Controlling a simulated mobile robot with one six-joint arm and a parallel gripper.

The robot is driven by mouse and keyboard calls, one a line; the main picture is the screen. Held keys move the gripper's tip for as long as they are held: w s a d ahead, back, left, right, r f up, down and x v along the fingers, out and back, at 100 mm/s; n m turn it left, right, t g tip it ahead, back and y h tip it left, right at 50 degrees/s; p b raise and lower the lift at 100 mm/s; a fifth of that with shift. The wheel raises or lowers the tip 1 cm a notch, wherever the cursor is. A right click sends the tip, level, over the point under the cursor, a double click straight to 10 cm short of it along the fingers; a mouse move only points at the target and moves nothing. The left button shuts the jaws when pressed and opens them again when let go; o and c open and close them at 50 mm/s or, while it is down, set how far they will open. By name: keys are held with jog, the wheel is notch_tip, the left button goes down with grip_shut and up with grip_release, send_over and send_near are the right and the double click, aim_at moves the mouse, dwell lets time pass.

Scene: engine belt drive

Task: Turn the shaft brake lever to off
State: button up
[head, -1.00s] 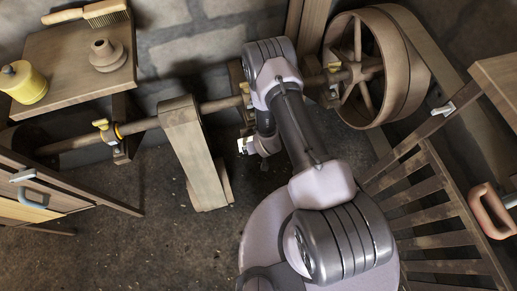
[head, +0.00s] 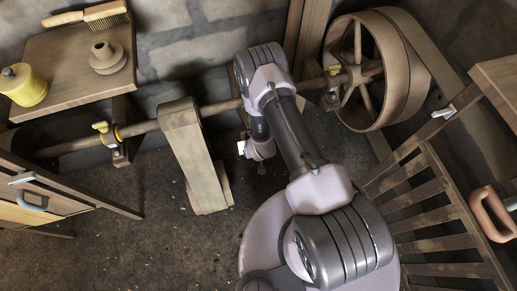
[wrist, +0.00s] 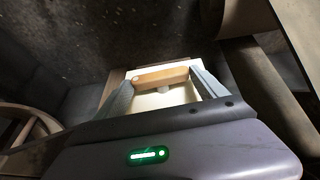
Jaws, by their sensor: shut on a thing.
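My gripper (wrist: 164,78) shows in the wrist view, with two grey fingers closed on the ends of a short orange-brown wooden bar, which I take to be the shaft brake lever (wrist: 160,76). A pale cream surface (wrist: 155,101) lies just behind the bar, between the fingers. In the head view my arm covers the lever, and the fingertips cannot be made out. The long wooden shaft (head: 219,107) runs along the wall and passes behind my arm. The lever's marked setting cannot be read.
A large spoked wheel (head: 400,75) sits on the shaft at right. A belt-like wooden upright (head: 190,150) hangs left of my arm. A slatted wooden gate (head: 430,215) stands at right. A bench (head: 60,55) holds a yellow canister (head: 24,86) and brush (head: 104,14). Floor at centre left is clear.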

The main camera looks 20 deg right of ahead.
jog(key=shift+a+f+n+t+h, duration=0.25)
jog(key=shift+a+n+h, duration=0.15)
jog(key=shift+h, duration=1.55)
jog(key=shift+a+f+n+t+h, duration=0.15)
jog(key=shift+a+f+n+h, duration=0.3)
jog(key=shift+h, duration=1.45)
jog(key=shift+a+f+n+t+h, duration=0.1)
jog(key=shift+a+n+t+h, duration=0.3)
jog(key=shift+h, duration=1.55)
jog(key=shift+d+g, duration=0.15)
jog(key=shift+g, duration=0.15)
jog(key=o, duration=1.3)
jog(key=v, duration=1.7)
jog(key=shift+a+p, duration=0.25)
jog(key=shift+p, duration=0.1)
